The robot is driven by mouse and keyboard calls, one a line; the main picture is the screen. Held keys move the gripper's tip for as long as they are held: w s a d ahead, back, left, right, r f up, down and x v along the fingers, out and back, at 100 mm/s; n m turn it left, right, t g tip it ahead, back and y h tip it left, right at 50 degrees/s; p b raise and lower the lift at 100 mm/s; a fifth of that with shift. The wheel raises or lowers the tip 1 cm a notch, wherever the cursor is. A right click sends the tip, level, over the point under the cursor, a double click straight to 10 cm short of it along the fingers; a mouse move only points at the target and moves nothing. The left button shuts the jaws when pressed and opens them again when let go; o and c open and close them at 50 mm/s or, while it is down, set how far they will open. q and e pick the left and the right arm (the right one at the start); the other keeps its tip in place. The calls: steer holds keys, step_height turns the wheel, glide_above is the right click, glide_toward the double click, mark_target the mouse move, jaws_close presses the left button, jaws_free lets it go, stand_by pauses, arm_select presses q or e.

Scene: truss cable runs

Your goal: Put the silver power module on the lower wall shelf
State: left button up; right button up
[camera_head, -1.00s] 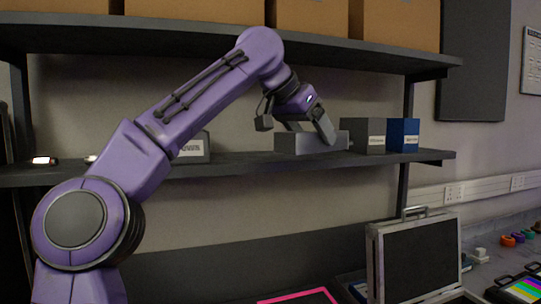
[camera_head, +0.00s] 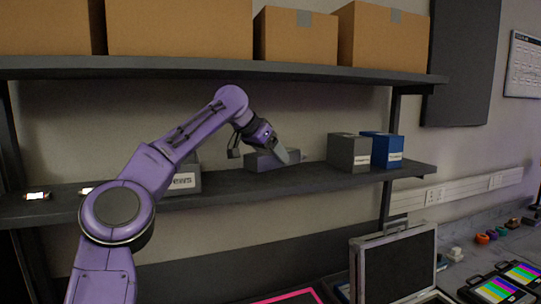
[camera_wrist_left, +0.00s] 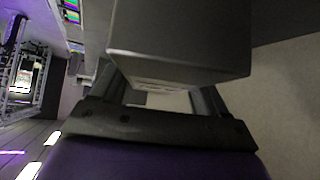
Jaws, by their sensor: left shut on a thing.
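The silver power module, a plain grey block (camera_head: 263,162), is at the lower wall shelf (camera_head: 250,184), left of the dark grey box. Its underside looks at or very close to the shelf top; I cannot tell whether it rests there. My left gripper (camera_head: 270,147) reaches in from the left and is shut on the module. In the left wrist view the block (camera_wrist_left: 185,40) fills the space between the fingers, with a blurred label on its near face. The far finger is mostly hidden in the head view. My right gripper is not in view.
A dark grey box (camera_head: 348,153) and a blue box (camera_head: 385,148) stand to the right on the lower shelf. A labelled grey box (camera_head: 186,181) stands left, partly behind my arm. The upper shelf (camera_head: 220,70) holds cardboard boxes. An open case (camera_head: 398,265) stands below.

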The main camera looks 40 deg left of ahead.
arm_select(q)
steer(key=shift+w+a+r+p, duration=0.2)
steer(key=shift+a+r+p, duration=0.1)
steer(key=shift+a+p, duration=0.25)
steer(key=f, duration=0.3)
steer(key=shift+s+d+b, duration=0.1)
steer(key=shift+d+b, duration=0.15)
steer(key=shift+b, duration=0.05)
steer(key=shift+a+f, duration=0.15)
steer(key=shift+f, duration=0.35)
steer(key=shift+f, duration=0.1)
steer(key=o, duration=1.7)
steer(key=shift+d, duration=0.2)
